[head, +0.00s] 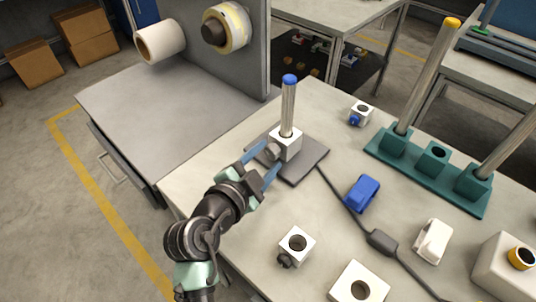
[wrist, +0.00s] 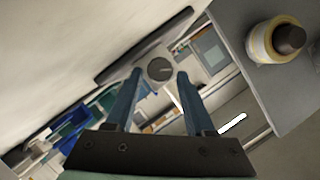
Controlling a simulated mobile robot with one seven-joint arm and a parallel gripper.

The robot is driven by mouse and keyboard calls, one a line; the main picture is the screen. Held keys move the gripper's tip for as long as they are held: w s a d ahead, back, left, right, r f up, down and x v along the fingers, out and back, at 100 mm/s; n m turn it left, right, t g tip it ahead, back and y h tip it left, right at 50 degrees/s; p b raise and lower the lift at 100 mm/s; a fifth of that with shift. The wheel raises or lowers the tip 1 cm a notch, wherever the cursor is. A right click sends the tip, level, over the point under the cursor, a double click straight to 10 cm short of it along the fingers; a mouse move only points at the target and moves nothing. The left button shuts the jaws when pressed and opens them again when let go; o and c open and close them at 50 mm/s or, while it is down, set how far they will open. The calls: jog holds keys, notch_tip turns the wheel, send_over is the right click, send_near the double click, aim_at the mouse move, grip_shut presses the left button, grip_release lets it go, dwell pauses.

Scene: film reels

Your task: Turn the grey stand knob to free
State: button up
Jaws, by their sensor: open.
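The grey stand knob (head: 271,151) sticks out of the near-left side of a white block (head: 288,141) on a metal post with a blue cap (head: 289,79). The post stands upright on a flat grey base plate (head: 312,152). My gripper (head: 274,155) is open, with its two blue fingers reaching to either side of the knob. In the wrist view the round knob (wrist: 159,70) shows between the fingertips, with a gap on each side. A short pale mark shows on its face. I cannot tell how deep the fingers reach around it.
A cable runs from the base plate to a dark inline box (head: 382,242). A blue block (head: 362,193), a white block with a knob (head: 296,246) and a small white block with a blue knob (head: 361,113) lie nearby. A green post rack (head: 421,178) stands right.

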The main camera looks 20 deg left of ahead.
jog(key=shift+w+f, duration=0.2)
jog(key=shift+w, duration=0.4)
grip_shut()
